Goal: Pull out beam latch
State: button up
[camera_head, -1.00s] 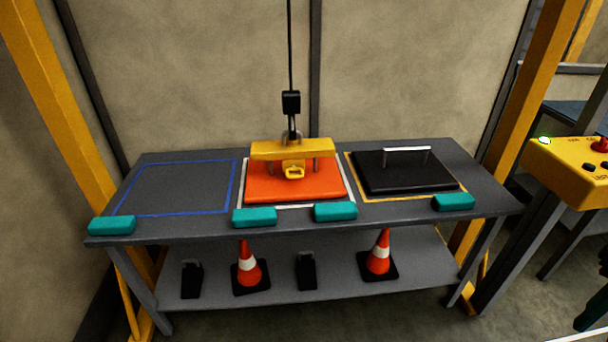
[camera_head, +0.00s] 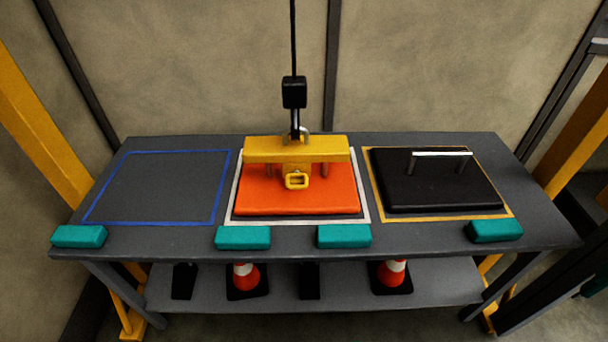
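The yellow beam (camera_head: 265,149) sits over the orange plate (camera_head: 260,201) in the middle of the table. A yellow latch (camera_head: 297,181) with a square ring-shaped pull faces me at the front of the beam. A black hoist hook (camera_head: 295,123) on a cable meets a metal loop on top of the beam. The orange plate lies inside a white outlined square. My gripper is not in view, so whether it is open or shut is hidden.
The grey table (camera_head: 150,235) has several teal blocks (camera_head: 344,236) along its front edge. A black plate (camera_head: 435,188) with a silver handle lies in the yellow outline at right. The blue outlined square (camera_head: 160,188) at left is empty. Cones (camera_head: 246,275) stand on the lower shelf.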

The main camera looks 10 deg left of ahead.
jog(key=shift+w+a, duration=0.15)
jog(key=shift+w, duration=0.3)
